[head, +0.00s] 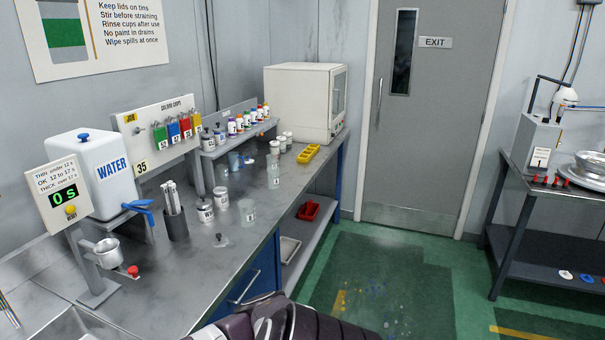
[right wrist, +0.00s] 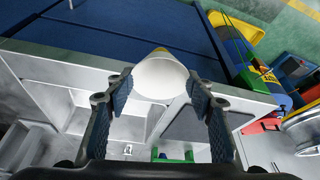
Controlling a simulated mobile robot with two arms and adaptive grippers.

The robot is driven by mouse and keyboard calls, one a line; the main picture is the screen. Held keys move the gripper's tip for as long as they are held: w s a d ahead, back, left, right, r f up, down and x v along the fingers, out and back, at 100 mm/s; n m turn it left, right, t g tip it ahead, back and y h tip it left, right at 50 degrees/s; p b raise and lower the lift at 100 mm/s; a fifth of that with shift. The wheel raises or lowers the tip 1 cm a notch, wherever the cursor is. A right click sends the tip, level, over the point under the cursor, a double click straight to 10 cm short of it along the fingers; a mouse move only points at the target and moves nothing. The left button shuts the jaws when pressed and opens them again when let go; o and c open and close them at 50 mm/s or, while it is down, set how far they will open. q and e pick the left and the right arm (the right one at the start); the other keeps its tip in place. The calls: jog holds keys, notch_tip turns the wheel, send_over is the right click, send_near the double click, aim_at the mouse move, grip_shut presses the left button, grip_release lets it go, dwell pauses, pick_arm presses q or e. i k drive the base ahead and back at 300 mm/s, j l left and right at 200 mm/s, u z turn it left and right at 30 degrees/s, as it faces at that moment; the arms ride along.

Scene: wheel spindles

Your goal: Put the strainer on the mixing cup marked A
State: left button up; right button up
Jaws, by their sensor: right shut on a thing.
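In the right wrist view my right gripper (right wrist: 160,90) is shut on a pale, rounded cone, which I take to be the strainer (right wrist: 160,78). A yellowish spot shows at its far end. In the head view one clear cup (head: 247,211) stands on the bench near its front edge, and another clear cup (head: 273,178) stands farther back. Any letters on them are too small to read, so I cannot tell which is marked A. The strainer is not visible in the head view. My left gripper is in neither view.
The grey bench (head: 255,240) holds tins (head: 205,211), a white water tank (head: 97,175), a timer stand with a metal cup (head: 107,250) and a yellow tray (head: 308,153). A white cabinet (head: 298,100) stands at its far end. The green floor (head: 400,280) is open to the right.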

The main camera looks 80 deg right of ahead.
aim_at(274, 176)
jog(key=l+z, duration=0.35)
jog(key=i+l+z, duration=0.1)
jog(key=l+z, duration=0.25)
jog(key=l, duration=0.2)
jog(key=i+l+z, duration=0.15)
jog(key=l+z, duration=0.2)
jog(key=i+l+z, duration=0.2)
jog(key=l+z, duration=0.2)
